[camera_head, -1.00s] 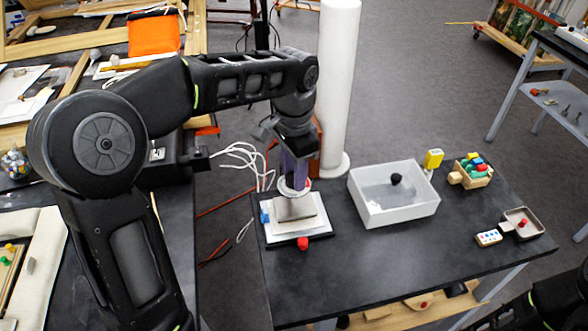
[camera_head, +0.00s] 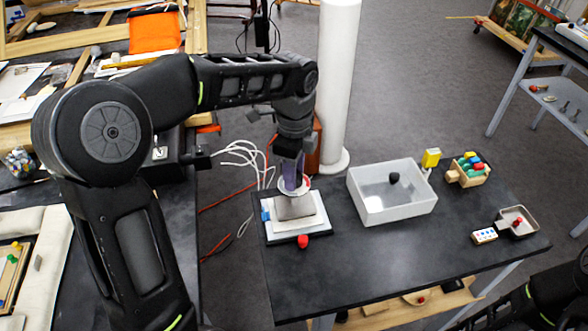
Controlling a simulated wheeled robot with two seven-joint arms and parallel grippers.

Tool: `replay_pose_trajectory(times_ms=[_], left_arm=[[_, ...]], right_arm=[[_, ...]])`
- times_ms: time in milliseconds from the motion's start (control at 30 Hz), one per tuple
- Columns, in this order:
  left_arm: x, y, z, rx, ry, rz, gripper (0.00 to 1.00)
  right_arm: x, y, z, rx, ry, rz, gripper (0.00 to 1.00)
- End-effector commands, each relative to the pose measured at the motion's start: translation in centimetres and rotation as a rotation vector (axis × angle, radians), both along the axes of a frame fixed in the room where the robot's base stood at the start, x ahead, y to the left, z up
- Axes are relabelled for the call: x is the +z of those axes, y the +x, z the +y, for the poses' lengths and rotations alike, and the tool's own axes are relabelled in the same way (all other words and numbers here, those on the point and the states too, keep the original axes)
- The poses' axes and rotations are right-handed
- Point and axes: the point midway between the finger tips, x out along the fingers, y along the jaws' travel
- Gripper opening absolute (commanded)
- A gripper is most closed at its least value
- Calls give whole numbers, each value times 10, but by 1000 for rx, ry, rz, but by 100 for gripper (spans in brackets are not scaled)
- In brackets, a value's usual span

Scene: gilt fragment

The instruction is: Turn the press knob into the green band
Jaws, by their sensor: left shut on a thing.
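The press is a small stack on the dark table, with a white plate (camera_head: 312,225) at the bottom and a grey block (camera_head: 295,207) on top. A pale round dial (camera_head: 284,185) shows at the top of the stack. My left gripper (camera_head: 293,181) points down onto it from above and is shut on the press knob. The fingers hide most of the knob, and I cannot make out the green band. My right arm (camera_head: 545,300) shows at the lower right edge, but its gripper is out of view.
A red knob (camera_head: 303,241) sits at the plate's front edge. A white open bin (camera_head: 397,205) stands to the right, with a crate of coloured pieces (camera_head: 469,169) beyond. A white column (camera_head: 338,90) rises close behind my left wrist. The table front is clear.

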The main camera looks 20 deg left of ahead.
Motion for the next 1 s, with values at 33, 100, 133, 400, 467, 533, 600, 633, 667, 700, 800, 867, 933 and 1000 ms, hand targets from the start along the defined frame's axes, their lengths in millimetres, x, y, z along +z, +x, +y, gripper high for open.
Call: replay_pose_trajectory(times_ms=[33, 100, 133, 400, 467, 533, 600, 633, 667, 700, 800, 867, 933, 1000], left_arm=[[2, 1, 0, -22, -1, -4, 0], [2, 1, 0, -49, -1, -4, 0], [1, 1, 0, -59, -1, -4, 0], [1, 1, 0, -95, -1, -4, 0], [1, 1, 0, -95, -1, -4, 0], [1, 1, 0, -95, -1, -4, 0], [1, 1, 0, -95, -1, -3, 0], [1, 1, 0, -95, -1, -3, 0], [1, 1, 0, -95, -1, -3, 0], [1, 1, 0, -95, -1, -4, 37], [1, 1, 0, -94, -1, -3, 46], [1, 1, 0, -94, -1, -2, 51], [1, 0, 0, -94, -1, -2, 56], [0, 0, 0, -94, -1, -1, 58]], right_arm=[[1, 0, 0, 0, 0, 0, 36], [2, 0, 0, 0, -1, 0, 36], [2, 0, 0, 0, -1, 1, 36], [3, 0, 0, -1, -1, 1, 36], [2, 0, 0, -1, -1, 1, 36], [2, 0, 0, -1, -1, 1, 36], [3, 0, 0, -1, -1, 1, 36], [3, 0, 0, -1, -1, 1, 36], [3, 0, 0, -1, -1, 1, 36], [3, 0, 0, 0, -1, 1, 36], [3, 0, 0, 0, -1, 1, 36], [3, 0, 0, 0, -1, 1, 36], [3, 0, 0, 0, -1, 1, 36], [2, 0, 0, 0, -1, 1, 36]])
